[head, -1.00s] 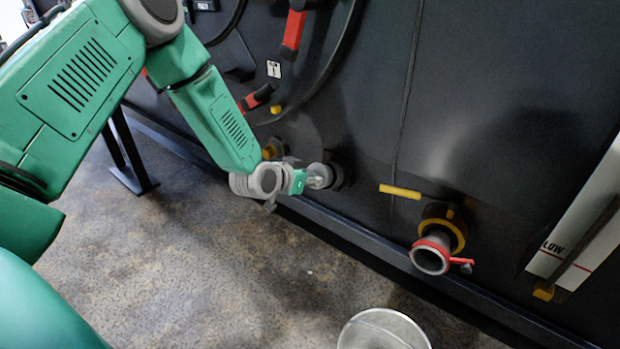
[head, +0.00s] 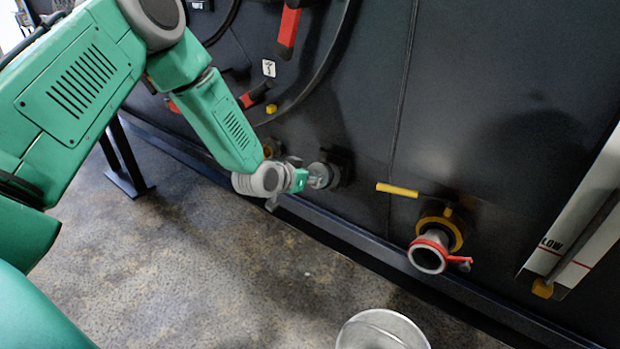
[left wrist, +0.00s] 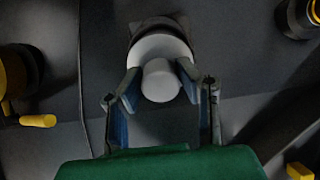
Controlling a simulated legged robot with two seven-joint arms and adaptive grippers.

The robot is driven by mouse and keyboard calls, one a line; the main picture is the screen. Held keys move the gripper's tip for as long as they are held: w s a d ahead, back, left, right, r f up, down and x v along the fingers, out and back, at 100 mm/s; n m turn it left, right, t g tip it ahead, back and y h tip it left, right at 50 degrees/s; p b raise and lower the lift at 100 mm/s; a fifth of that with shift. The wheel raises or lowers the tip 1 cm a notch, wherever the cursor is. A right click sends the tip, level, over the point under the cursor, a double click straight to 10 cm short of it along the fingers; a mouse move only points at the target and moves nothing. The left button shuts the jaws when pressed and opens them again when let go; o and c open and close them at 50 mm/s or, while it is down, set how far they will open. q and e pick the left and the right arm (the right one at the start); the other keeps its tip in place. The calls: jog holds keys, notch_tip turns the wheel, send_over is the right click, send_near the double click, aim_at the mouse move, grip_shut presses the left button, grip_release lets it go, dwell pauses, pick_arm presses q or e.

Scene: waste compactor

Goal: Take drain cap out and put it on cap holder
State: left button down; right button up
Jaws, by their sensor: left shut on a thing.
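The drain cap (left wrist: 160,50) is a light grey disc with a round knob. It shows in the left wrist view between the two fingers of my left gripper (left wrist: 158,84), which is shut on the knob. In the head view my left gripper (head: 308,180) points right toward the wall, with the cap (head: 321,174) at its tips. The cap is at a dark mount on the wall, the cap holder (head: 341,168); I cannot tell if it is fully seated. The drain outlet (head: 428,256) is an open pipe with a red collar, to the right. My right gripper is not in view.
A yellow valve handle (head: 397,190) sticks out above the drain. A round mesh-like bin (head: 382,330) stands on the floor in front. A ledge (head: 340,237) runs along the machine's base. A level gauge (head: 575,240) is at right. The floor at left is mostly clear.

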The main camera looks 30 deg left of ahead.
pick_arm(q)
jog(key=shift+b+x, duration=0.55)
jog(key=shift+x, duration=0.45)
jog(key=c, duration=1.1)
grip_release()
jog(key=shift+o, duration=0.5)
jog(key=shift+o, duration=0.8)
jog(key=shift+s, duration=0.1)
